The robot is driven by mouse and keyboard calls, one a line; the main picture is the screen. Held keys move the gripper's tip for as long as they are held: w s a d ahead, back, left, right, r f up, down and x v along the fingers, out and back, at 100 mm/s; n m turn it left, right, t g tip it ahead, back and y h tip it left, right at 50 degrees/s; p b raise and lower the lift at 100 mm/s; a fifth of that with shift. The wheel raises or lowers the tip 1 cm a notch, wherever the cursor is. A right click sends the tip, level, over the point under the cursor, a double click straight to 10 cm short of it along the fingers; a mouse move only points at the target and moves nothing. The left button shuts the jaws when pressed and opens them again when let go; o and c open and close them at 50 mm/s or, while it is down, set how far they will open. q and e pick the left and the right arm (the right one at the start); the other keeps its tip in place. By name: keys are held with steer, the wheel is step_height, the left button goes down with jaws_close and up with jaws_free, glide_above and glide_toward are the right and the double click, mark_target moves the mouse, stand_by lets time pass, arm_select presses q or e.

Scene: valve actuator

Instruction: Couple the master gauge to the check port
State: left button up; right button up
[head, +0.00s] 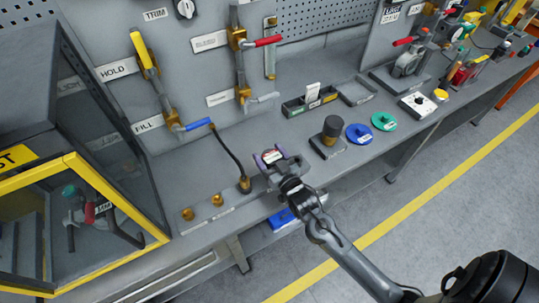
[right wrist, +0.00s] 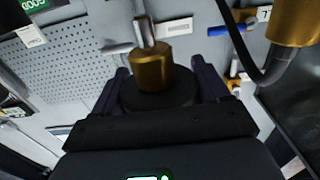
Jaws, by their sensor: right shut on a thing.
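My right gripper (head: 272,160) is shut on what looks like the master gauge, above the front part of the bench. In the right wrist view the held gauge (right wrist: 155,85) is a dark round body with a brass fitting and a metal stem, between the dark purple fingers. In the head view only a small pale and red patch of it shows. A black hose ends in a brass coupling (head: 245,185), just left of the gripper. Two brass fittings (head: 217,199) stand on a low strip further left; I cannot tell which fitting is the check port. My left gripper is not in view.
A glass-sided box with a yellow frame (head: 85,160) stands at the left. A black-topped brass piece (head: 331,130) stands on a block to the right, beside blue (head: 359,133) and green (head: 384,121) discs. A blue-handled valve (head: 190,126) sits on the panel behind.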

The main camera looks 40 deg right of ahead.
steer(key=shift+f+b, duration=0.5)
steer(key=shift+f, duration=0.5)
steer(key=shift+f, duration=0.55)
steer(key=o, duration=1.3)
steer(key=shift+s, duration=0.1)
steer(key=shift+s+a, duration=0.3)
steer(key=shift+s, duration=1.45)
steer(key=shift+s+a, duration=0.35)
steer(key=shift+s, duration=1.35)
steer(key=shift+s+a, duration=0.3)
steer(key=shift+s, duration=1.45)
